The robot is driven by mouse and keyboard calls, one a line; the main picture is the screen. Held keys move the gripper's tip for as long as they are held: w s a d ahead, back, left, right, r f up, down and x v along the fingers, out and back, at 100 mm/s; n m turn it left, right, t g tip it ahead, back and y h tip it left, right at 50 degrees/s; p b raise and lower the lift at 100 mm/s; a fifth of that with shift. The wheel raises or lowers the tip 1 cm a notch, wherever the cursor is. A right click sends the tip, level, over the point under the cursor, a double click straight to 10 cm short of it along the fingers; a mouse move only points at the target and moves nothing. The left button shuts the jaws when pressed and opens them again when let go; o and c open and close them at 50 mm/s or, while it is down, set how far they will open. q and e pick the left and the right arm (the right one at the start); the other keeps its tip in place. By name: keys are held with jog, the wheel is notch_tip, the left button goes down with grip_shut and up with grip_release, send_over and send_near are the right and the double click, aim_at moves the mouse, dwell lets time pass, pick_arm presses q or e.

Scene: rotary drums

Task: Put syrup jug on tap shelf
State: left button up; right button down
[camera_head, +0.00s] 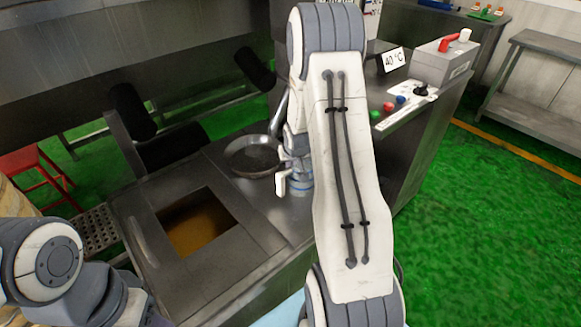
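My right arm comes down the middle of the picture, and its gripper (290,178) is low over the metal counter, partly hidden behind my arm. A white finger shows at its left side; I cannot tell whether it is shut. A small blue-and-white item (300,187) shows right at the gripper; I cannot make out whether it is the syrup jug or whether it is held. A round dark metal pan (252,155) lies just left of the gripper. I cannot clearly identify the tap shelf. My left arm shows at the lower left, but its gripper is out of view.
The metal counter (225,262) has a square opening (196,222) with amber contents. A control panel (405,103) with coloured buttons and a 40 °C sign (394,59) stand at the right. A red stool (38,175) is at the left. Green floor is free at the right.

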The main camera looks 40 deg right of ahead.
jog(key=c, duration=1.1)
grip_release()
